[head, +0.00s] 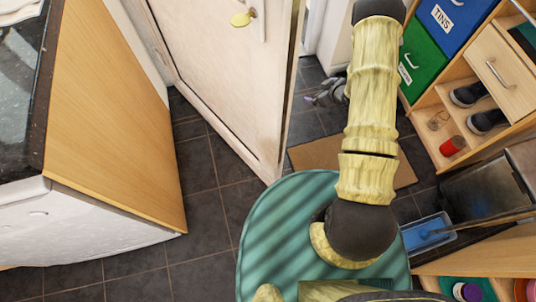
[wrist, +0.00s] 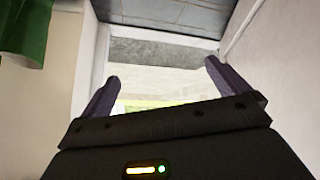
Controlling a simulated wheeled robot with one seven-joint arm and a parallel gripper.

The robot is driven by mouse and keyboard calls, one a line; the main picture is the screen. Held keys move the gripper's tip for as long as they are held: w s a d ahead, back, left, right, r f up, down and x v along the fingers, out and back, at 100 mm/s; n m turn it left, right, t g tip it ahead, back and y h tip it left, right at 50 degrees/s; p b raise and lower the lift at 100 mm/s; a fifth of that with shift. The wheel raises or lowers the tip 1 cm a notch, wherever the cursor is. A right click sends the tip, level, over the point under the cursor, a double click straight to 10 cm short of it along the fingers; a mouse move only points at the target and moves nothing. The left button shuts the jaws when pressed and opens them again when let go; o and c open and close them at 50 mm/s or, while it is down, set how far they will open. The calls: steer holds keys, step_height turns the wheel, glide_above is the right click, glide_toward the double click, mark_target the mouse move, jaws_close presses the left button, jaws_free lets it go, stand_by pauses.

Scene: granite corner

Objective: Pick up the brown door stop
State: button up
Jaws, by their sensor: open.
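I cannot make out a brown door stop in either view. My gripper (wrist: 162,70) shows in the wrist view with its two dark purple fingers spread wide apart and nothing between them. A bright floor or opening, a grey strip and pale side walls lie beyond the fingers. In the head view my yellow arm reaches up from the teal round base and hides part of the floor and doorway. A small grey shape beside the arm, near the door's edge, may be part of my gripper, but it is too small to tell.
A pale door (head: 215,75) stands ajar left of my arm. A brown mat (head: 312,153) lies on dark tiles. A wooden counter (head: 115,110) is at left. A shelf unit with a green drawer (head: 422,62), a red cup (head: 452,146) and a blue tray (head: 428,233) are at right.

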steer(key=s+a+f+n+y+b, duration=0.1)
steer(key=s+f+b, duration=0.3)
steer(key=f, duration=0.7)
steer(key=s+a+f+n+y+b, duration=0.1)
steer(key=s+a+f+y+b, duration=0.2)
steer(key=f, duration=0.8)
steer(key=s+a+f+n+y+b, duration=0.1)
steer(key=s+a+f+y+b, duration=0.1)
steer(key=s+f+b, duration=0.4)
step_height(320, 180, down, 5)
steer(key=shift+s+r+g+y+b, duration=0.1)
steer(key=shift+s+g+y+b, duration=0.25)
steer(key=shift+y+b, duration=0.35)
steer(key=b+x, duration=0.5)
steer(key=x, duration=0.5)
steer(key=shift+w+a+f, duration=0.1)
steer(key=shift+a+f, duration=0.05)
steer(key=shift+f, duration=0.1)
steer(key=shift+w+a, duration=0.3)
steer(key=shift+a, duration=0.15)
